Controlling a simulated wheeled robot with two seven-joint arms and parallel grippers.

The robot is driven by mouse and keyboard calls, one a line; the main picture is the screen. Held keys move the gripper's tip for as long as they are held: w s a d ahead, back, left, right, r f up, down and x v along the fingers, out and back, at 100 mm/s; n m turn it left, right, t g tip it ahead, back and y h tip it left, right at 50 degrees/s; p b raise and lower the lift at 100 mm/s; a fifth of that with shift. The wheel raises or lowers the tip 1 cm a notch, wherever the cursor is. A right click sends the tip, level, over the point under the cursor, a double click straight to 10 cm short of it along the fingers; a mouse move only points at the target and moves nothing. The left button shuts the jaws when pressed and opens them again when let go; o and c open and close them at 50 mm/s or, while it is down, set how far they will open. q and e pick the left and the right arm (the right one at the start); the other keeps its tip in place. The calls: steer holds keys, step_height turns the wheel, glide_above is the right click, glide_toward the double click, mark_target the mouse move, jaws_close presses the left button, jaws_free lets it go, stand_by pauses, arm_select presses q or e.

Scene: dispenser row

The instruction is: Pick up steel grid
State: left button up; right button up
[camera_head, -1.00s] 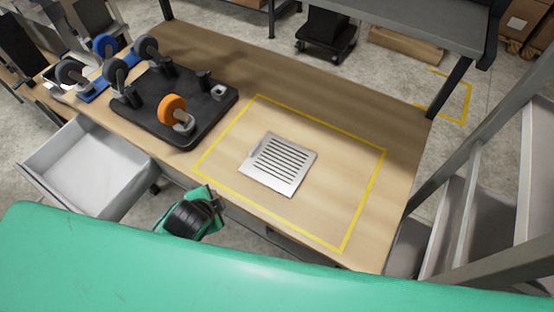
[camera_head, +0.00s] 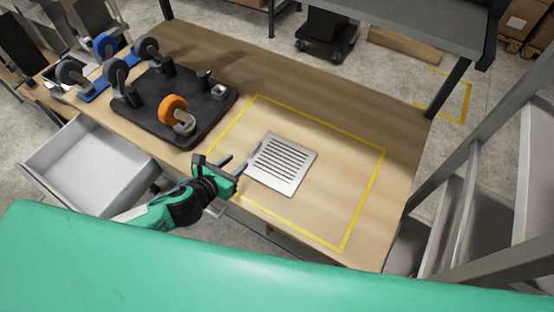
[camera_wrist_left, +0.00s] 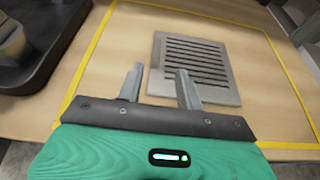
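The steel grid (camera_head: 283,164) is a flat, light grey square plate with dark slots. It lies on the wooden table inside a yellow taped rectangle. In the left wrist view the grid (camera_wrist_left: 213,67) is just beyond the fingers. My left gripper (camera_head: 232,172) is at the grid's left side, over the table's front edge area. In the left wrist view its two fingers (camera_wrist_left: 158,88) are apart with nothing between them. My right gripper is not in view.
A black tray (camera_head: 150,119) with caster wheels, one orange (camera_head: 172,108), stands left of the taped area. An open white drawer (camera_head: 93,168) juts out at the front left. The taped area (camera_head: 335,190) right of the grid is clear.

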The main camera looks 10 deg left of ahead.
mark_target(255, 146)
arm_select(q)
steer(key=p+x, duration=0.1)
steer(key=x, duration=0.6)
steer(key=shift+p, duration=0.35)
steer(key=shift+w+d+f, duration=0.1)
steer(key=shift+w+f, duration=0.05)
steer(key=shift+w, duration=0.2)
steer(key=p+x, duration=0.2)
steer(key=x, duration=0.1)
steer(key=shift+w+f, duration=0.3)
steer(key=shift+w, duration=0.05)
steer(key=shift+w+d+f, duration=0.2)
steer(key=shift+w, duration=0.1)
steer(key=shift+c, duration=0.5)
jaws_close()
